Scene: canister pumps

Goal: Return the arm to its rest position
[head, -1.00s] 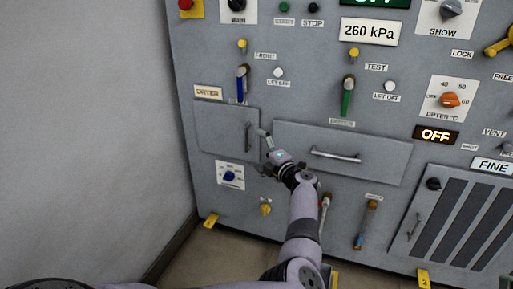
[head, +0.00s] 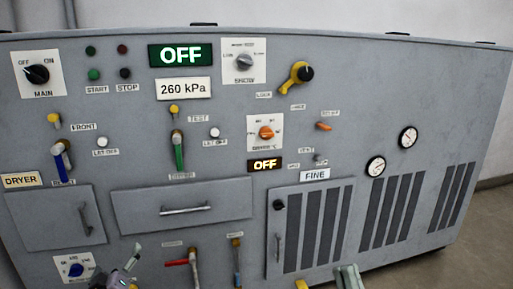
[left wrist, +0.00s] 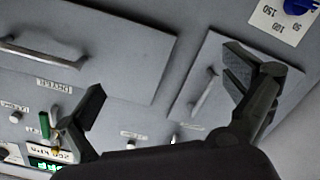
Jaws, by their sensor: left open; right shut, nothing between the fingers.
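My left gripper (head: 132,260) shows at the bottom left of the head view, in front of the panel below the small dryer door (head: 58,218) and the wide drawer (head: 180,205). In the left wrist view its two fingers (left wrist: 165,82) are spread with nothing between them. The drawer handle (left wrist: 40,52) and door handle (left wrist: 204,92) lie beyond the fingers, apart from them. My right gripper (head: 350,279) is partly visible at the bottom edge of the head view, shut and empty. Most of both arms is out of view.
The large grey panel fills the head view. A louvred door (head: 310,230) stands farther right. Floor shows at far right.

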